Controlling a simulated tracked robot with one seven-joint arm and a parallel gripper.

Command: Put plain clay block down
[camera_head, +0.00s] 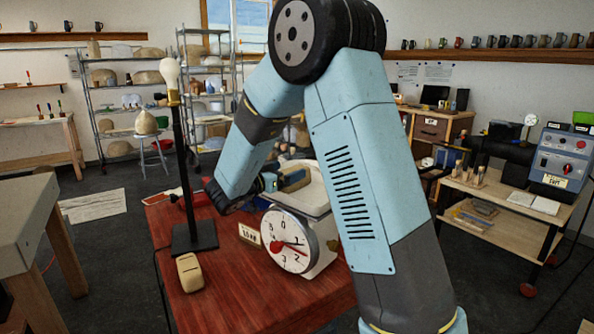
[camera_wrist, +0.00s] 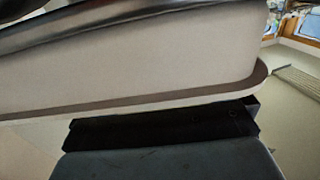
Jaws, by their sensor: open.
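My gripper (camera_head: 270,182) is at the white scale pan (camera_head: 313,198), on its left side, and the sensed opening between its fingers is hard to see. A tan-brown block (camera_head: 295,180) sits in or over the pan, close to the gripper's tip; I cannot tell whether they touch. In the wrist view, a dark gripper part (camera_wrist: 165,130) shows below a big pale surface with a dark rim (camera_wrist: 130,75), likely the pan. No block shows clearly there. A smaller beige block (camera_head: 190,273) with a dark slot lies on the red table's front left.
The dial scale (camera_head: 290,241) stands on the red table (camera_head: 235,290), with a small label card (camera_head: 250,235) beside it. A lamp stand with a bulb (camera_head: 170,75) rises at the left, its black base (camera_head: 194,236) near the beige block. The table's front is mostly clear.

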